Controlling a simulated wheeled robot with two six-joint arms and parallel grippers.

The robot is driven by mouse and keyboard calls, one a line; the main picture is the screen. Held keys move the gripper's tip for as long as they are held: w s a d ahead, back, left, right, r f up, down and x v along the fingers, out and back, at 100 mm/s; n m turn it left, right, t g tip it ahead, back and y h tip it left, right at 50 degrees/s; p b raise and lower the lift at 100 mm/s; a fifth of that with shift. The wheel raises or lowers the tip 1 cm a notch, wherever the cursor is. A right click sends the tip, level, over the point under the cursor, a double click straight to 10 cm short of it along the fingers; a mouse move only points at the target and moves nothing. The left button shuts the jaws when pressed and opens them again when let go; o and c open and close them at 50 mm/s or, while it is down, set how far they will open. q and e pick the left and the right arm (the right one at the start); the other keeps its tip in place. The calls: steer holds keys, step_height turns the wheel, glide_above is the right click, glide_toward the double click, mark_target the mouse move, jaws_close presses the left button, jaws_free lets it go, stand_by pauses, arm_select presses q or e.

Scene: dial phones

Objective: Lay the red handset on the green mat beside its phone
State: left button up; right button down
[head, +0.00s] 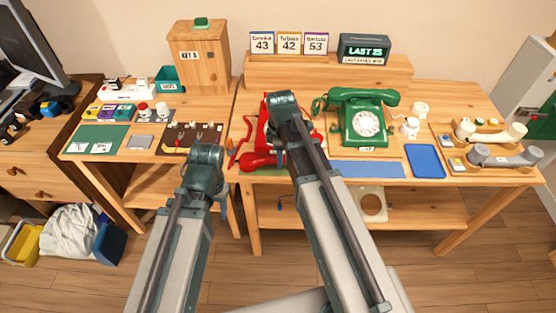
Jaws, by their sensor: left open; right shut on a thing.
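The red handset (257,162) is level near the front edge of the middle table, in front of the red phone (263,130). My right gripper (281,160) is shut on the red handset near its right end. I cannot tell if the handset touches the tabletop. My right arm hides much of the red phone and the table around it. My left gripper (222,203) is open and empty, in front of the gap between the tables.
A green dial phone (365,118) with its handset on stands right of my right arm. A blue mat (368,169) and blue tray (425,160) lie near the front edge. Cream (490,132) and grey (505,154) handsets lie at the far right. A wooden box (200,58) stands behind.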

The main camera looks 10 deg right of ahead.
steer(key=c, duration=0.5)
jaws_free()
steer(key=shift+f, duration=0.1)
step_height(320, 180, up, 12)
steer(key=r+p, duration=0.1)
steer(key=p, duration=1.1)
steer(key=s+a+m+h, duration=0.1)
steer(key=s+a+m, duration=0.9)
steer(key=s, duration=0.4)
steer(key=shift+s+a+f+m, duration=0.2)
steer(key=shift+a+f+m, duration=0.05)
steer(key=shift+m, duration=0.25)
